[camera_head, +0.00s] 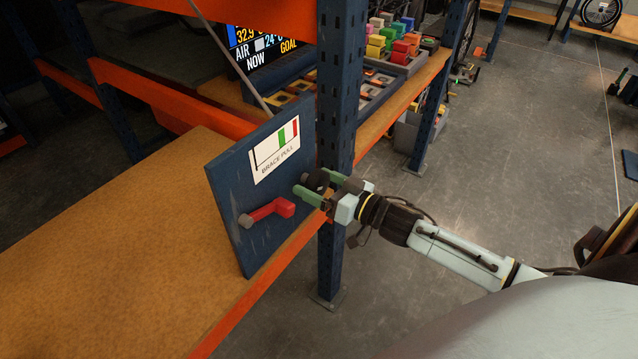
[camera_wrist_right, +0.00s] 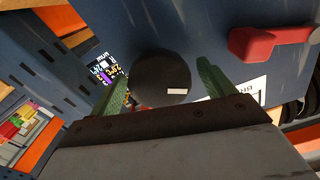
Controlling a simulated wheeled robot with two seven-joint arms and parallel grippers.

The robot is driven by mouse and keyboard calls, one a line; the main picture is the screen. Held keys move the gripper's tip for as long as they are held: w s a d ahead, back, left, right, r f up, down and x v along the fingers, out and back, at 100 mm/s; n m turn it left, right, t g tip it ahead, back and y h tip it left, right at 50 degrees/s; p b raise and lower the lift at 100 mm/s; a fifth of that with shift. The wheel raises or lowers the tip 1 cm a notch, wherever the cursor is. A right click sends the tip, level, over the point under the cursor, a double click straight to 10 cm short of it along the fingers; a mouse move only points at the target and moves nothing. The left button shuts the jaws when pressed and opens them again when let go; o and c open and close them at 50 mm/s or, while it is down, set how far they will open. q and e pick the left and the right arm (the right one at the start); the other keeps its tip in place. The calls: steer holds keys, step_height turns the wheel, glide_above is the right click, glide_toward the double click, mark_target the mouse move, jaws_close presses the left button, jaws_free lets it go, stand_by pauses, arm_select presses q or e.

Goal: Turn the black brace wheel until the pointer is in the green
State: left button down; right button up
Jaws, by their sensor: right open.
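The black brace wheel (camera_head: 316,179) is on the blue panel (camera_head: 228,190), right of the gauge. My right gripper (camera_head: 319,184) is open at the wheel, with its green fingers on either side of it. In the right wrist view the wheel (camera_wrist_right: 158,72) lies between the two spread fingers, with a small white mark on its face. I cannot tell whether the fingers touch it. The white gauge (camera_head: 275,151), labelled BRACE PULL, has a green band and a red band at its right. A thin black upright line, seemingly the pointer, is near its left end. My left gripper is not in view.
A red lever (camera_head: 268,210) sticks out of the panel, lower left of the wheel. A blue post (camera_head: 340,90) stands close behind my right gripper. A wooden shelf (camera_head: 110,240) with an orange edge lies left of the panel. Colored blocks and a lit display are behind.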

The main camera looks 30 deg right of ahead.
steer(key=c, duration=1)
steer(key=shift+o, duration=0.2)
steer(key=shift+n, duration=0.3)
steer(key=n+p, duration=0.1)
steer(key=n, duration=0.1)
steer(key=shift+r+n, duration=0.1)
steer(key=shift+n, duration=0.2)
steer(key=n+p, duration=0.1)
steer(key=n, duration=0.3)
steer(key=shift+n, duration=0.3)
steer(key=n, duration=0.3)
steer(key=shift+a+n+p, duration=0.1)
steer(key=shift+n+p, duration=0.2)
steer(key=shift+p, duration=0.05)
steer(key=shift+n, duration=2.2)
